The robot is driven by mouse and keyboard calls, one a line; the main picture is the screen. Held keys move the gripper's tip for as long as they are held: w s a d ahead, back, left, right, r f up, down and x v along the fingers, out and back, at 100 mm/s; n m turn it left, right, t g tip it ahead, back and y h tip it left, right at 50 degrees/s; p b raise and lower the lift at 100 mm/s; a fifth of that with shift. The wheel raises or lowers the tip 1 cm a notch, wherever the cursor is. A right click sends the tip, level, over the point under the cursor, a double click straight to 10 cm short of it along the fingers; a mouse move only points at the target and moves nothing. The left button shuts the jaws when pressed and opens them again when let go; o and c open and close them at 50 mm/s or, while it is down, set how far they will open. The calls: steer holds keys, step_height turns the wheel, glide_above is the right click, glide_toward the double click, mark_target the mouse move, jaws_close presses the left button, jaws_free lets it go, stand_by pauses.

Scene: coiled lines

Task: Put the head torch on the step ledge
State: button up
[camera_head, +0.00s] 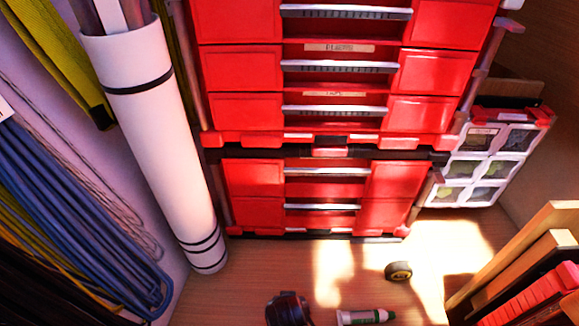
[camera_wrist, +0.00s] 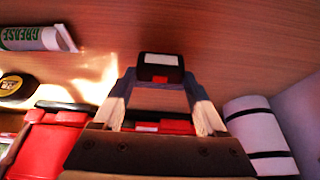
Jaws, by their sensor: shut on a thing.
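In the wrist view, a small black block with a pale grey face and a red spot, seemingly the head torch (camera_wrist: 160,69), sits between the tips of my gripper (camera_wrist: 162,88). The gripper is shut on it, with one pale finger on each side. Wood-grain surface shows behind it; any gap to that surface cannot be told. In the head view, a dark rounded shape at the bottom edge is partly cut off; I cannot tell whether it is my gripper or the torch. I cannot make out the step ledge for certain.
A grease tube (camera_head: 362,317) and a tape measure (camera_head: 399,271) lie on the wooden floor. Red drawer boxes (camera_head: 325,180) stand behind. A white roll (camera_head: 155,140) leans at left beside coiled blue line (camera_head: 75,200). Wooden boards (camera_head: 540,245) stand at right.

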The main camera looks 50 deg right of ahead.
steer(key=shift+f+b, duration=0.3)
steer(key=shift+f, duration=1.05)
steer(key=shift+f, duration=0.15)
steer(key=o, duration=1.3)
steer(key=p+v, duration=0.4)
steer(key=v, duration=0.8)
steer(key=shift+r, duration=0.25)
steer(key=shift+w, duration=0.1)
